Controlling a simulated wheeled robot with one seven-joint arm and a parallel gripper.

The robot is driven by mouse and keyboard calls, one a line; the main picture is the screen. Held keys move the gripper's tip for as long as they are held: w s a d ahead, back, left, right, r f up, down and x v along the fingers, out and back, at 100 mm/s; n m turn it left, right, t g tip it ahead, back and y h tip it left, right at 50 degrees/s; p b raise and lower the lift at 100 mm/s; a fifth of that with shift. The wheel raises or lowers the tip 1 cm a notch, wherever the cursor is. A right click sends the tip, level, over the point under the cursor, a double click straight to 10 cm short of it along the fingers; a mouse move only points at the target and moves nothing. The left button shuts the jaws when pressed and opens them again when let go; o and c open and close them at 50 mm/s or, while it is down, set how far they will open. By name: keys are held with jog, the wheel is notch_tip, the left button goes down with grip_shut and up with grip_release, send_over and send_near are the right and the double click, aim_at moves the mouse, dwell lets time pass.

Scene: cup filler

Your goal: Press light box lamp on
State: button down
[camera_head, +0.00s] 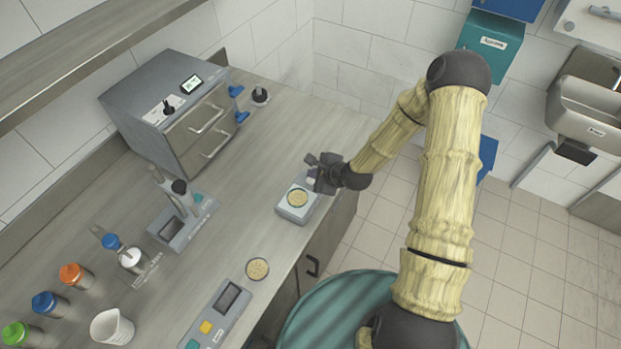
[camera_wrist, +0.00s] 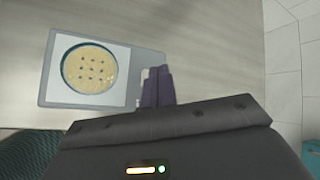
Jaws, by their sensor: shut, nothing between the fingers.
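The light box (camera_head: 286,213) is a small grey box near the front edge of the counter. A round dish with a tan fill and dark spots (camera_head: 298,198) lies on its pale panel. The wrist view shows the light box (camera_wrist: 122,80) and the dish (camera_wrist: 89,68) from above. My gripper (camera_head: 318,168) is shut and empty, at the far end of the box. In the wrist view its fingertips (camera_wrist: 157,72) cover part of the grey strip beside the panel, next to a small white part. I cannot tell whether they touch it, or whether the lamp is lit.
A second dish (camera_head: 257,269) lies nearer on the counter, beside a grey device with coloured buttons (camera_head: 206,327). A stand (camera_head: 172,228), several capped bottles, a beaker (camera_head: 111,326) and a grey cabinet (camera_head: 185,118) stand left. Counter around the light box is clear.

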jog(key=shift+f, duration=0.1)
dwell(0.3)
jog(key=shift+f+b, duration=0.3)
jog(key=shift+f, duration=0.3)
dwell(0.4)
jog(key=shift+r, duration=0.1)
jog(key=shift+r+p, duration=0.45)
jog(key=shift+r, duration=0.15)
notch_tip(320, 180, up, 6)
jog(key=p, duration=0.4)
jog(key=shift+p, duration=0.4)
